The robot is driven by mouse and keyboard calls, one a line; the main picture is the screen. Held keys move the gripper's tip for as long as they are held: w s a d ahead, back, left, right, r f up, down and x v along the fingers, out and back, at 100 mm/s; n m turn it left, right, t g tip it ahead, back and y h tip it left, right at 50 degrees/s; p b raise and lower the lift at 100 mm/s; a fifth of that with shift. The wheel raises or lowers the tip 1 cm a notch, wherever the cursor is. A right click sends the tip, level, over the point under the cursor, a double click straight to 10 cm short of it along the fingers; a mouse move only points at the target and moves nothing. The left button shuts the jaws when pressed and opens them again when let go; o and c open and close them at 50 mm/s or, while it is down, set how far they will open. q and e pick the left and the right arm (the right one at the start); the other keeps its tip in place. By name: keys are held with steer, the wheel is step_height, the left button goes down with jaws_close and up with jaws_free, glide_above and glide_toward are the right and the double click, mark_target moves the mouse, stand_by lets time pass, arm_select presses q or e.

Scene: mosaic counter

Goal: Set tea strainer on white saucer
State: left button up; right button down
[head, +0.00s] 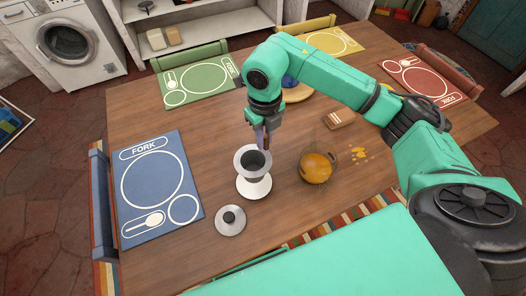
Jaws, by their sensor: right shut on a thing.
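The tea strainer (241,160) is a grey cup with a wide pale rim and a dark inside. It is upright, right over the white saucer (258,191), a small round plate on the wooden table. I cannot tell whether the strainer's bottom touches the saucer. My right gripper (265,146) points down from above and is shut on the strainer's far right rim. The strainer hides the back of the saucer. My left gripper is not in view.
A round lid with a dark knob (230,220) lies just in front of the saucer. A glass teapot of amber tea (315,168) stands to the right, with orange bits (359,153) and a small brown box (339,119) beyond. A blue placemat (133,203) lies left.

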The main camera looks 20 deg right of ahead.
mark_target(264, 152)
step_height(264, 152, down, 6)
steer(key=shift+f+p, duration=0.1)
steer(key=shift+p, duration=0.45)
steer(key=shift+f, duration=0.55)
steer(key=c, duration=0.8)
jaws_free()
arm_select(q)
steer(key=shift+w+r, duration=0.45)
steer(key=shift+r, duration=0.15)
arm_select(e)
steer(key=shift+r, duration=0.2)
step_height(264, 152, up, 12)
steer(key=shift+f+b, duration=0.1)
steer(key=shift+b, duration=1.05)
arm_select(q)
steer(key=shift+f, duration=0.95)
